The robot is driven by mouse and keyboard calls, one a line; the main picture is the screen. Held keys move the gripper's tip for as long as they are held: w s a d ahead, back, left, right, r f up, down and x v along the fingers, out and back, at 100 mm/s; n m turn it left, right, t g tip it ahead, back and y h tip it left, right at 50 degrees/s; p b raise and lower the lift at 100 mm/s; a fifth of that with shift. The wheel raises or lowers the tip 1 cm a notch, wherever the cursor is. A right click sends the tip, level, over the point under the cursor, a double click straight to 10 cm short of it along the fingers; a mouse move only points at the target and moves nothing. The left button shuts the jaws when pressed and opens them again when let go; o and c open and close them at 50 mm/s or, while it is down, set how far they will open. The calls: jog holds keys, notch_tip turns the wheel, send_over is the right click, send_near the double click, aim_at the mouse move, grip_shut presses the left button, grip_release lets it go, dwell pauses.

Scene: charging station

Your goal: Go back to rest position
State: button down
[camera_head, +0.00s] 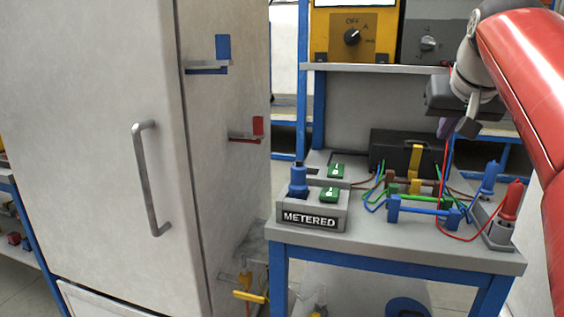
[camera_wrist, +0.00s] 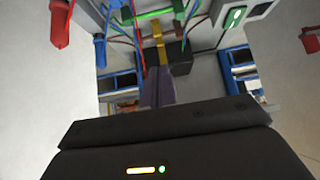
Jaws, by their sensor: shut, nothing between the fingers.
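My gripper (camera_head: 443,128) is at the upper right of the head view, raised above the workbench and pointing down. In the wrist view my gripper's fingers (camera_wrist: 158,92) are together with nothing between them. Below and beyond it on the bench stand a black box (camera_head: 402,153) with a yellow clip, and a row of blue, green and brown handles (camera_head: 425,210). A red probe (camera_head: 511,200) and a blue probe (camera_head: 489,178) stand upright in holders at the right. The gripper appears apart from all of them.
A white cabinet (camera_head: 90,120) with a grey handle (camera_head: 152,180) fills the left. A box labelled METERED (camera_head: 310,219) stands at the bench's (camera_head: 400,250) front left. A shelf (camera_head: 385,68) with a yellow dial panel (camera_head: 352,35) is behind. Thin cables cross the bench.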

jog(key=s+a+f+n+g, duration=0.1)
jog(key=s+a+f, duration=0.3)
jog(key=s+f, duration=0.3)
jog(key=s+a+f+n+g+y, duration=0.1)
jog(key=s+a+f, duration=0.4)
jog(key=f, duration=0.9)
jog(key=s+a+f+n+y, duration=0.1)
jog(key=s+a+f, duration=0.3)
jog(key=s+f, duration=0.5)
jog(key=shift+a+f+g, duration=0.2)
jog(key=shift+f+g, duration=0.2)
jog(key=shift+f, duration=0.25)
